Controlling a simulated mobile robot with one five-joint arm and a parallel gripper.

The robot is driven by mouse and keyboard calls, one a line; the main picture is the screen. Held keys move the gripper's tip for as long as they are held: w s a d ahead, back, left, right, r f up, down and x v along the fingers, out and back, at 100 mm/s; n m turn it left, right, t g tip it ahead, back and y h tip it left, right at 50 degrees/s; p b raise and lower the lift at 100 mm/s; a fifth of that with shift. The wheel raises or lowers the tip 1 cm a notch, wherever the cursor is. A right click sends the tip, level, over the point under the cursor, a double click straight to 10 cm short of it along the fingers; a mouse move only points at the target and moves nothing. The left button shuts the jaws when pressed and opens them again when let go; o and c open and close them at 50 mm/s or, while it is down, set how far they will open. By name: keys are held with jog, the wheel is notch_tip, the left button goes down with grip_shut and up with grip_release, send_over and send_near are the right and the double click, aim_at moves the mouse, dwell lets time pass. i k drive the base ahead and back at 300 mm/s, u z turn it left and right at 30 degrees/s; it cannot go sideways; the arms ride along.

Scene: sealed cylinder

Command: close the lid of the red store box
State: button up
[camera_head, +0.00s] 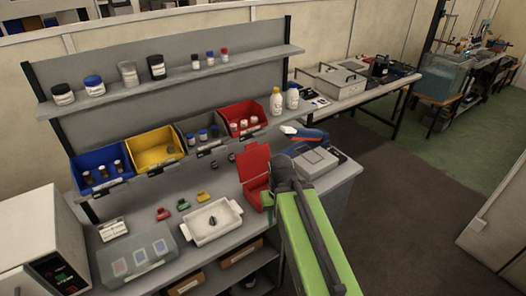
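The red store box (254,194) sits on the grey bench near its right part. Its red lid (253,162) stands raised at the back, so the box is open. My green and dark arm reaches in from the bottom, and its dark end with my gripper (282,168) is just right of the box and lid. It overlaps the box's right side in the picture. The fingers are not clear, so I cannot tell whether they are open or touch the lid. The box's inside is mostly hidden.
A white tray (211,233) with a small dark item stands left of the box. A grey scale-like device (314,161) is on its right. Blue, yellow, grey and red bins (241,126) line the back. A clear-lidded case (137,262) is at front left.

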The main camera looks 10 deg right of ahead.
aim_at(251, 163)
jog(key=z, duration=0.05)
jog(key=k, duration=0.45)
jog(key=u, duration=0.2)
jog(key=i, duration=0.55)
jog(key=z, duration=1.95)
jog(key=k, duration=0.7)
jog(key=u, duration=1.8)
jog(key=i, duration=0.85)
